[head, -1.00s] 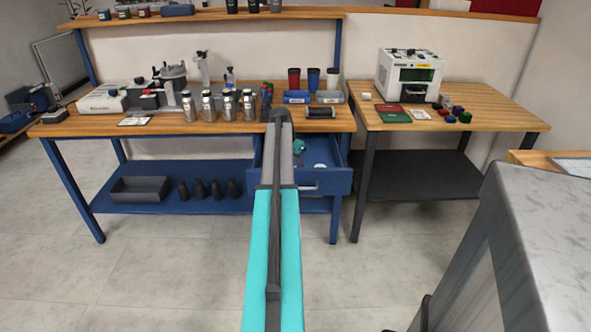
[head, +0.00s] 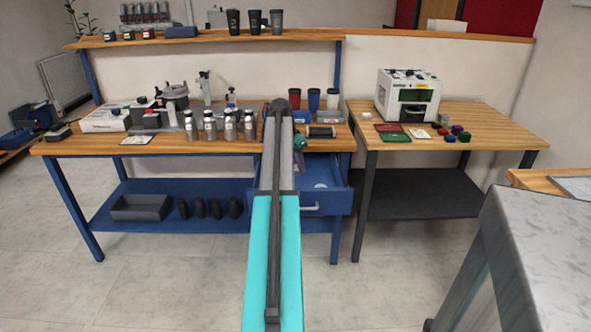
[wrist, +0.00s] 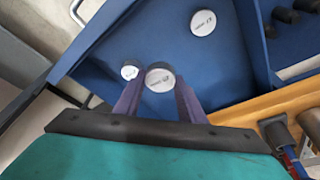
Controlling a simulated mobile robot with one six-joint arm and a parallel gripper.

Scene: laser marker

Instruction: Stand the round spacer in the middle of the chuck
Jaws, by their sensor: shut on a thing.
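In the wrist view my gripper (wrist: 160,97) is shut on a round spacer (wrist: 159,78), a short piece with a white printed top and a dark side. The spacer is above the open blue drawer (wrist: 150,40). Two other white-topped round pieces lie in the drawer, one small (wrist: 129,71) and one larger (wrist: 203,22).
Several silver bottles (head: 210,124) stand along the bench front, left of my arm. A white laser machine (head: 408,94) stands on the right table. Bare floor lies in front.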

